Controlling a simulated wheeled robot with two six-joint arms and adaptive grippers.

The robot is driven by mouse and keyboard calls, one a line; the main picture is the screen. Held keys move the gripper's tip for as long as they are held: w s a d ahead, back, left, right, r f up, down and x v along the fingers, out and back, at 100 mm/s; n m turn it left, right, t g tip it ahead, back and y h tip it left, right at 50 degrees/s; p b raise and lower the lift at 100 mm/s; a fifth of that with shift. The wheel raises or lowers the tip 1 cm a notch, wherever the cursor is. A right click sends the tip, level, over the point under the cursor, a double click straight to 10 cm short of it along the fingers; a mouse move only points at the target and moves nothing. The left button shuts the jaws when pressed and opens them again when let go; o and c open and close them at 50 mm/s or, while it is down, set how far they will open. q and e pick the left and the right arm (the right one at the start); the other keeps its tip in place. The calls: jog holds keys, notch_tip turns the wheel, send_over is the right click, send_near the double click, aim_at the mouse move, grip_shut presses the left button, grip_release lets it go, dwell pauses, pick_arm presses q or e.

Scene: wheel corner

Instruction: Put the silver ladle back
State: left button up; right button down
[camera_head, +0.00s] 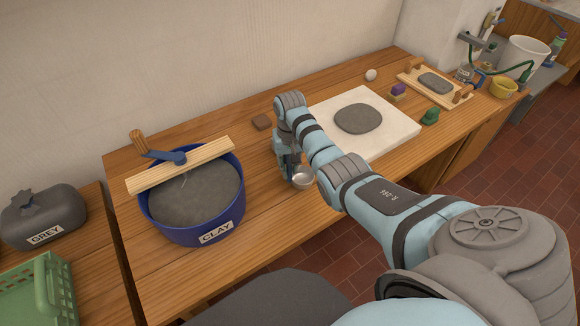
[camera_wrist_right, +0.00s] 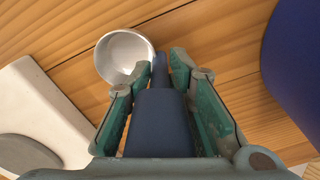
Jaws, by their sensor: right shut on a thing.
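The silver ladle shows its round bowl (camera_head: 302,177) in the head view, just right of my right gripper (camera_head: 289,168), low over the bench. In the right wrist view the silver bowl (camera_wrist_right: 124,54) lies beyond the fingertips. The ladle's dark blue handle (camera_wrist_right: 160,122) runs between the fingers of my right gripper (camera_wrist_right: 163,72), which is shut on it. I cannot tell if the bowl touches the wood. My left gripper is in neither view.
A blue tub of grey clay (camera_head: 192,232) stands left of the gripper, with a wooden bar (camera_head: 182,166) and a wood-handled blue tool (camera_head: 160,150) across its top. A white slab (camera_head: 395,125) with a grey clay disc (camera_head: 358,118) lies to the right. Bench wood between is mostly clear.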

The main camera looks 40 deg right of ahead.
jog(key=c, duration=1.4)
grip_release()
jog(key=shift+o, duration=0.2)
notch_tip(320, 180, up, 12)
jog(key=p, duration=0.3)
jog(key=shift+r, duration=0.2)
jog(key=shift+s+f, duration=0.1)
